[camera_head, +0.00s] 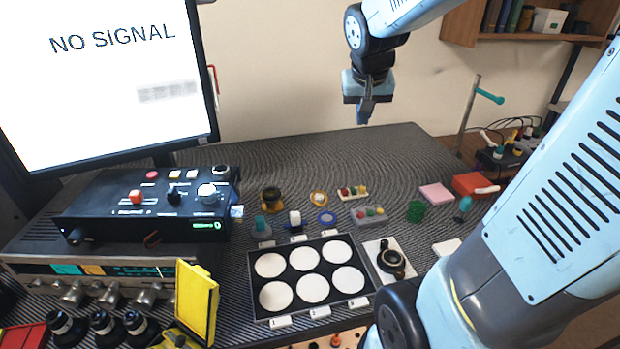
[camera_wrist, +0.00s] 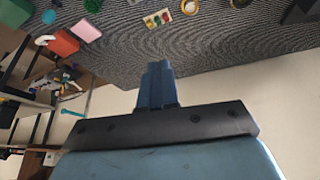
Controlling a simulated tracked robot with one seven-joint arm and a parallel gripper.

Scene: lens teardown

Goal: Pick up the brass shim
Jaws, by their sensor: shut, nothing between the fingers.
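A thin brass-coloured ring, which looks like the brass shim (camera_head: 319,198), lies on the dark patterned table behind the tray. It also shows at the top edge of the wrist view (camera_wrist: 190,7). My gripper (camera_head: 365,118) is raised above the back of the table, well behind and above the shim, and apart from it. In the wrist view its fingers (camera_wrist: 156,72) are together with nothing between them.
A blue ring (camera_head: 326,218) lies just in front of the shim. The black tray (camera_head: 305,239) with white discs is nearer. The table's back is clear.

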